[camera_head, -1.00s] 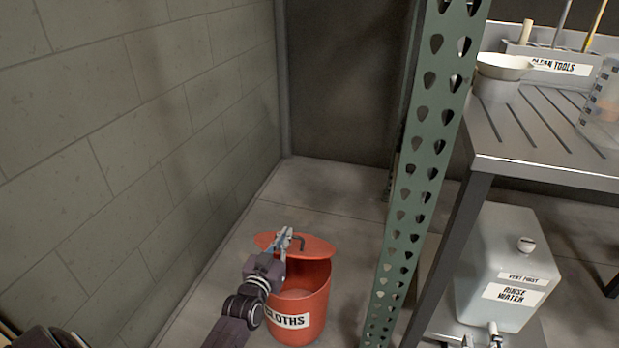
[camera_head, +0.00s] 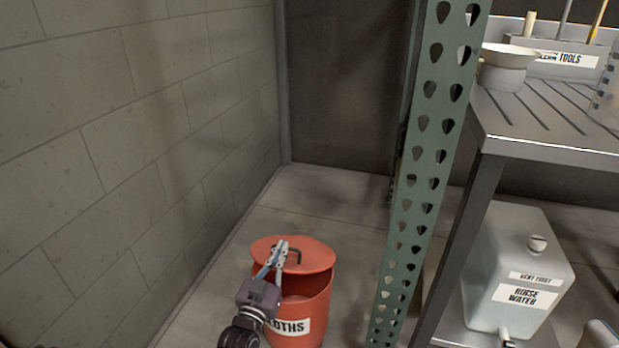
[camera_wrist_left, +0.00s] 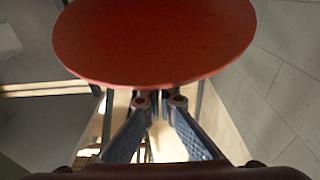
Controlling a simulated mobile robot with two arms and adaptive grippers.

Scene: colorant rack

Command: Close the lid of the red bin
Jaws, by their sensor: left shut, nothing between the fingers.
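The red bin (camera_head: 318,297) stands on the floor near the block wall, with a white label ending in "OTHS" on its front. Its red lid (camera_head: 312,257), with a dark handle, lies over the top, with a dark gap beneath its front edge. My left gripper (camera_head: 280,246) is shut and empty at the lid, beside the handle in the picture. I cannot tell whether it touches. In the left wrist view the lid (camera_wrist_left: 155,40) is a plain red disc, and the gripper fingers (camera_wrist_left: 159,98) meet at its lower edge.
A green perforated rack post (camera_head: 425,170) rises right of the bin. The block wall (camera_head: 130,150) runs along the left. A metal table (camera_head: 555,152) and a rinse water container (camera_head: 520,265) stand right of the post. The floor behind the bin is clear.

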